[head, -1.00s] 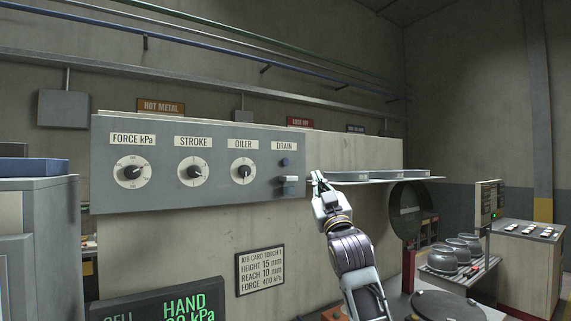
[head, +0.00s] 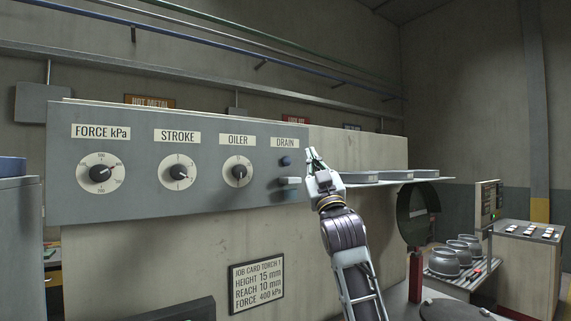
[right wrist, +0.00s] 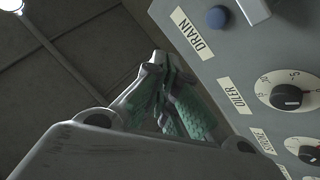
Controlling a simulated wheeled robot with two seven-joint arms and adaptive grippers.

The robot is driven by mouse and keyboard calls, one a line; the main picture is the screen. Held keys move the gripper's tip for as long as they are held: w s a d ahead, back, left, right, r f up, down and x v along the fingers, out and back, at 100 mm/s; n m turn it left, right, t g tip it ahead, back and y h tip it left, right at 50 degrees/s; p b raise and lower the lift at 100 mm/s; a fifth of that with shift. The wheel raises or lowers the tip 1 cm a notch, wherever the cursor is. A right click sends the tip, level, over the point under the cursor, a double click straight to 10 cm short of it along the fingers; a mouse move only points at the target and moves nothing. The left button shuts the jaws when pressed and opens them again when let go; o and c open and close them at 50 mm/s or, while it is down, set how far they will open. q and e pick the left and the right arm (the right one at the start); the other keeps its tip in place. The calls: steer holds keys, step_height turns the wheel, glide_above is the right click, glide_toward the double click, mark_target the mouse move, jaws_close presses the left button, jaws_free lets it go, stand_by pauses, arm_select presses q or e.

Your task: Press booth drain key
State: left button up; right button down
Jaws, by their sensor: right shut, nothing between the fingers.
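The grey control panel (head: 210,200) carries a DRAIN label (head: 289,143) at its right end. A round blue button (head: 286,161) sits just below that label, and it also shows in the right wrist view (right wrist: 218,17). My right gripper (head: 311,153) is shut and empty, pointing up, just right of the blue button in the head view. In the right wrist view its closed fingertips (right wrist: 158,58) are apart from the button, to its lower left. My left gripper is not in view.
A pale lever or block (head: 289,182) juts out below the blue button. Dials for force, stroke and oiler (head: 238,172) lie to the left. A shelf with grey trays (head: 395,176) stands right of my gripper. A job card (head: 257,286) hangs below.

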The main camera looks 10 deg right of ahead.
mark_target(291, 161)
arm_select(q)
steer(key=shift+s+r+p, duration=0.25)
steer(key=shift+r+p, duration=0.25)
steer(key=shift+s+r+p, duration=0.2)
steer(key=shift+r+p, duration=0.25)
steer(key=shift+p, duration=0.05)
arm_select(e)
steer(key=shift+w+a+r, duration=0.1)
steer(key=shift+w+a, duration=0.4)
steer(key=shift+w, duration=0.8)
steer(key=shift+w+a, duration=0.5)
steer(key=shift+w, duration=0.85)
steer(key=shift+w+a+r, duration=0.1)
steer(key=shift+w+a, duration=0.4)
steer(key=shift+w, duration=0.8)
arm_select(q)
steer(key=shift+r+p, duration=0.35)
arm_select(e)
steer(key=shift+w+a, duration=0.35)
steer(key=shift+w, duration=0.5)
steer(key=shift+s+d+f, duration=0.1)
arm_select(q)
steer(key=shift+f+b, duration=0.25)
steer(key=shift+b, duration=0.05)
arm_select(e)
steer(key=shift+s+d, duration=0.25)
steer(key=shift+s, duration=0.5)
